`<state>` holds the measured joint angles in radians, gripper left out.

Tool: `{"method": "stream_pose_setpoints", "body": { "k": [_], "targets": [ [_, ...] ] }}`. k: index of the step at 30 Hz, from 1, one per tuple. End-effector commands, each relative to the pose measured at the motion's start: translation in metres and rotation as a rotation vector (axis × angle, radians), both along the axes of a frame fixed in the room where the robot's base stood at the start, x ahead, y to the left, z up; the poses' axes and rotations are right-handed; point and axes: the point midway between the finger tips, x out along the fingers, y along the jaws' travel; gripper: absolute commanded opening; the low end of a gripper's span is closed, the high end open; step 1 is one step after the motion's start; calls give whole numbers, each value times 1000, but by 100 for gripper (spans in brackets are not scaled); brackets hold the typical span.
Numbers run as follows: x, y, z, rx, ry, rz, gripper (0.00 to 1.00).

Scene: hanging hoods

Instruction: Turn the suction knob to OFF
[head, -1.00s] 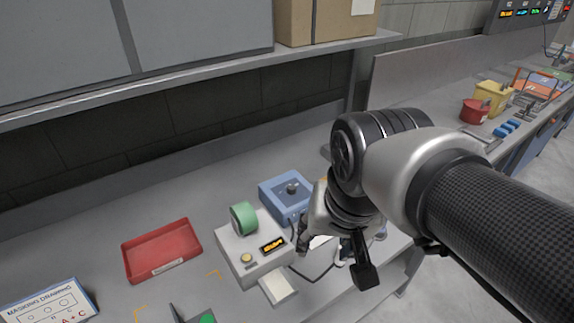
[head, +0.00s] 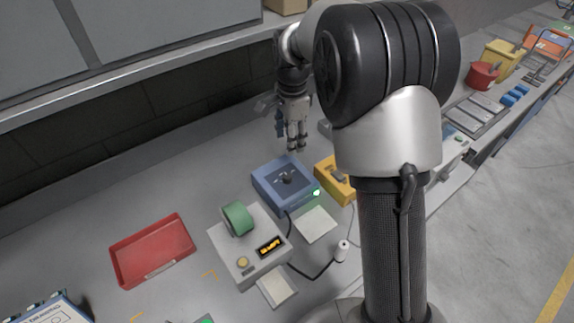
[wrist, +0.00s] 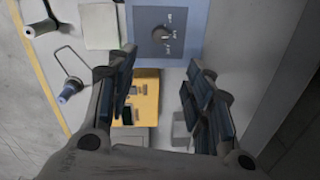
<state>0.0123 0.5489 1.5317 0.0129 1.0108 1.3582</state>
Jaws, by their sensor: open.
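A blue box (head: 266,188) stands on the bench with a dark round knob (head: 287,178) on its top plate. A green light glows on the box's front corner. In the wrist view the knob (wrist: 160,33) sits on a dark plate with small labels, too small to read surely; its pointer setting cannot be told. My gripper (head: 297,148) hangs fingers down behind the blue box, above the bench. In the wrist view my gripper (wrist: 163,60) is open and empty, its fingers apart, with the knob beyond the fingertips and not touched.
A yellow device (head: 335,181) stands right of the blue box. A red tray (head: 120,262) lies left. A shelf (head: 150,70) overhangs the back.

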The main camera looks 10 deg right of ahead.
Motion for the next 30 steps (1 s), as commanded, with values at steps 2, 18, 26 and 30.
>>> {"method": "stream_pose_setpoints", "body": {
  "k": [2, 18, 26, 30],
  "targets": [
    [0, 0, -17, 0, 4, 1, 47],
    [5, 1, -132, 0, 3, 3, 47],
    [7, 2, -159, 0, 1, 4, 47],
    [8, 2, -162, 0, 0, 4, 47]
  ]
}}
